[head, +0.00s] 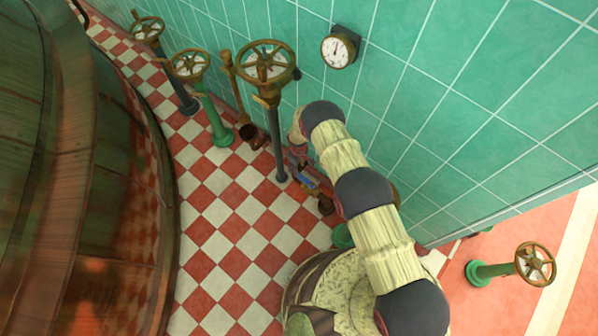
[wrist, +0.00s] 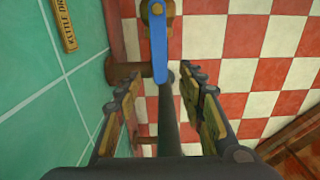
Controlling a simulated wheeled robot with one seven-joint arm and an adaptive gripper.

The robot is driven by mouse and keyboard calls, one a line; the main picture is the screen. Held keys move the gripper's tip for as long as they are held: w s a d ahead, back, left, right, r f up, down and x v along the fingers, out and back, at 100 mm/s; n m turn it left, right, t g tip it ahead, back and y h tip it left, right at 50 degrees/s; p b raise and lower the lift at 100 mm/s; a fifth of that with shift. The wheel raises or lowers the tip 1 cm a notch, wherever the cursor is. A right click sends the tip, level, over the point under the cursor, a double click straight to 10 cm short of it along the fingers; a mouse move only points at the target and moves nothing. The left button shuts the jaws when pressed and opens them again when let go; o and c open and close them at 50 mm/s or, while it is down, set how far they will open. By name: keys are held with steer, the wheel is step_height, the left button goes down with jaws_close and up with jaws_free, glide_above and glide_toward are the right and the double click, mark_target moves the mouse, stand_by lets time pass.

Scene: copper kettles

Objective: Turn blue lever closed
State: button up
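The blue lever (wrist: 158,42) shows in the wrist view at top centre, running down from a brass valve body (wrist: 153,10). Its lower end appears between the tips of my gripper (wrist: 160,82). The two fingers stand apart on either side, with no visible contact on the lever. In the head view, a small blue piece of the lever (head: 308,182) shows low by the tiled wall. My gripper (head: 298,158) is mostly hidden there behind my arm and hard to make out.
A dark post (wrist: 171,120) lies between my fingers in the wrist view, with a brown pipe (wrist: 128,70) beside it. A label plate (wrist: 64,25) is on the green wall. Several handwheel valves, one tall (head: 266,65), line the wall; a copper kettle (head: 90,200) fills the left.

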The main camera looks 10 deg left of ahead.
mark_target(303, 179)
step_height(303, 179, down, 8)
steer(key=b, duration=0.3)
steer(key=shift+r, duration=0.2)
steer(key=c, duration=0.3)
jaws_close()
stand_by(0.5)
